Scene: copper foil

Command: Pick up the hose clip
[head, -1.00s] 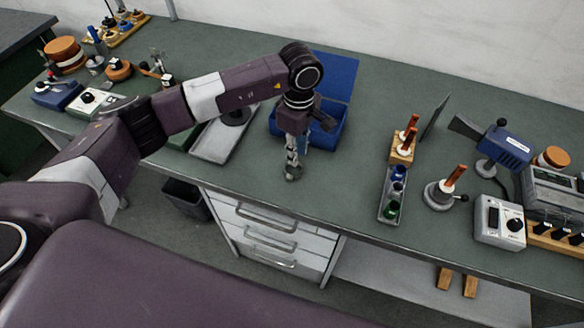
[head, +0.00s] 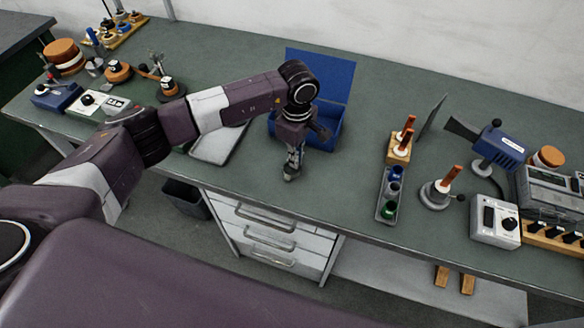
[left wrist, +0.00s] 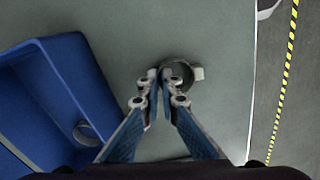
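The hose clip is a dark grey ring with a small pale block on its side (left wrist: 190,72), at my left fingertips in the left wrist view. My left gripper (left wrist: 158,74) points down over the green bench, its fingertips close together at the ring's left wall; that wall appears to be between them. Whether the ring touches the bench is not clear. In the head view the left gripper (head: 291,177) is in front of the blue bin, and the ring is too small to make out at its tips. My right gripper is not in view.
A grey tray (head: 212,150) is to the left, a tray of bottles (head: 380,210) to the right. The bench's front edge is close.

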